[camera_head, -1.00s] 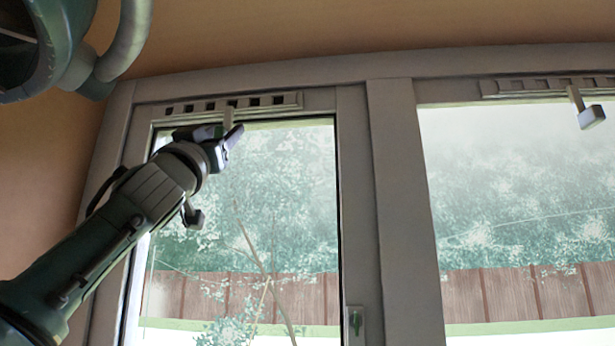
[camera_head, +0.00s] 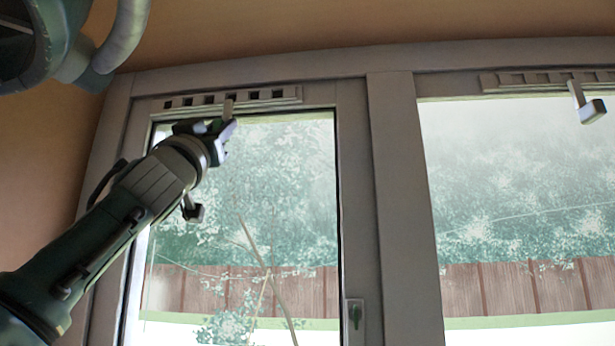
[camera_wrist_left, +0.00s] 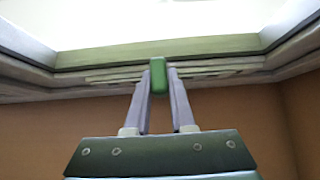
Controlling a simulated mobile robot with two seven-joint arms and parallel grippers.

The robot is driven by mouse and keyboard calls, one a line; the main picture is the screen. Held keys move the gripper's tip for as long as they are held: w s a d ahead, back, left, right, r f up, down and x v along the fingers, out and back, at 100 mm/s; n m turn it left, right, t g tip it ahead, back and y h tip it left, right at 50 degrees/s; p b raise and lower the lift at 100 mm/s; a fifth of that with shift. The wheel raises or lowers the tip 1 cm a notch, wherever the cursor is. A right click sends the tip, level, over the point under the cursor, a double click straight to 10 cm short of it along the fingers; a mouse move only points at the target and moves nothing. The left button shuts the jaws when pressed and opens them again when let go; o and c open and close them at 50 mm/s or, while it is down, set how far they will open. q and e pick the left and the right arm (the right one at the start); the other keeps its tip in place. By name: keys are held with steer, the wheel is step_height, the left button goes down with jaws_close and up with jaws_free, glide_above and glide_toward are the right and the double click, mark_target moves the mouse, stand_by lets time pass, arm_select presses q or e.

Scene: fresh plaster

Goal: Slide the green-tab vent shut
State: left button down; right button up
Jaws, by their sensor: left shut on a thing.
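The vent with the green tab (camera_wrist_left: 158,76) is a pale slotted strip (camera_head: 291,95) at the top of the left window. Several dark openings show along the strip, so it stands at least partly open. A short pale stem (camera_head: 229,106) hangs from it just above my left gripper (camera_head: 228,130). In the left wrist view, the two fingers of my left gripper (camera_wrist_left: 160,88) are closed around the green tab, one on each side. In the head view the gripper hides the tab itself. My right gripper is not in view.
A second slotted vent (camera_head: 540,83) with a grey-white tab (camera_head: 591,111) is above the right window. A frame post (camera_head: 402,200) separates the windows. A handle (camera_head: 355,314) is low on the left window frame. The space before the glass is otherwise clear.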

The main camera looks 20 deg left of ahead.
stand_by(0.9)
arm_select(q)
steer(key=shift+s+a, duration=0.2)
steer(key=shift+a, duration=0.45)
steer(key=shift+s+a, duration=0.15)
steer(key=shift+a, duration=0.5)
steer(key=c, duration=0.8)
jaws_free()
steer(key=shift+o, duration=0.2)
steer(key=shift+f, duration=0.1)
steer(key=b+v, duration=0.8)
steer(key=v, duration=0.1)
steer(key=shift+s+f, duration=0.2)
steer(key=shift+s, duration=0.15)
